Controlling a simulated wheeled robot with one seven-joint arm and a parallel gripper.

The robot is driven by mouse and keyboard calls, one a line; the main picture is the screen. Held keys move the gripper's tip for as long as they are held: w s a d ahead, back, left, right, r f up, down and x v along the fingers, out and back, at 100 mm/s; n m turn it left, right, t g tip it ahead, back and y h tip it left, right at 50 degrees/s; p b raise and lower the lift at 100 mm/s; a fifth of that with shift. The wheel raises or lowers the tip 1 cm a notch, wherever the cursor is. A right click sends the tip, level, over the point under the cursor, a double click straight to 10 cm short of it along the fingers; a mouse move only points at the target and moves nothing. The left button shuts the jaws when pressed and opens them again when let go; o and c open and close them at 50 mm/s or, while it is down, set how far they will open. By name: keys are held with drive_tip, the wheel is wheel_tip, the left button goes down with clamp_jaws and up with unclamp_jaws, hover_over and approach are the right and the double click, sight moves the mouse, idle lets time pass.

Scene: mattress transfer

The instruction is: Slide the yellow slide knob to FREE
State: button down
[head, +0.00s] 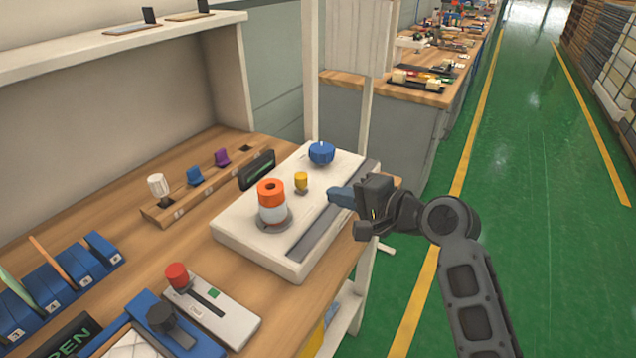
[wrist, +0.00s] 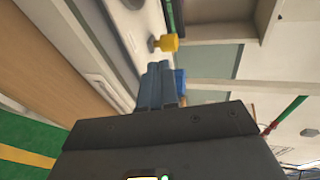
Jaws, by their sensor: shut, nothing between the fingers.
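The yellow slide knob (head: 301,181) stands on the white panel box (head: 245,240), between an orange-and-white cylinder and a blue knob. It also shows in the wrist view (wrist: 167,43), just beyond my fingertips. My gripper (head: 335,195) is shut and empty, with its blue fingers over the grey strip at the right side of the panel, to the right of the yellow knob and apart from it. The shut fingers (wrist: 158,68) show side by side in the wrist view. Any lettering by the knob is too small to read.
The orange-and-white cylinder (head: 271,200) stands left of the yellow knob and the blue knob (head: 321,153) behind it. A dark display (head: 257,169) stands at the panel's far left edge. A red-knobbed slider box (head: 215,312) lies in front. The green floor to the right is clear.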

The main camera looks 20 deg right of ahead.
sight(297, 177)
drive_tip(key=x, duration=0.3)
drive_tip(key=r+x, duration=0.1)
drive_tip(key=x, duration=0.1)
drive_tip(key=shift+w+a+p, duration=0.2)
drive_tip(key=shift+w+p, duration=0.2)
drive_tip(key=shift+w, duration=0.1)
drive_tip(key=w+a, duration=0.1)
drive_tip(key=w, duration=0.1)
drive_tip(key=w+a, duration=0.2)
drive_tip(key=shift+p, duration=0.35)
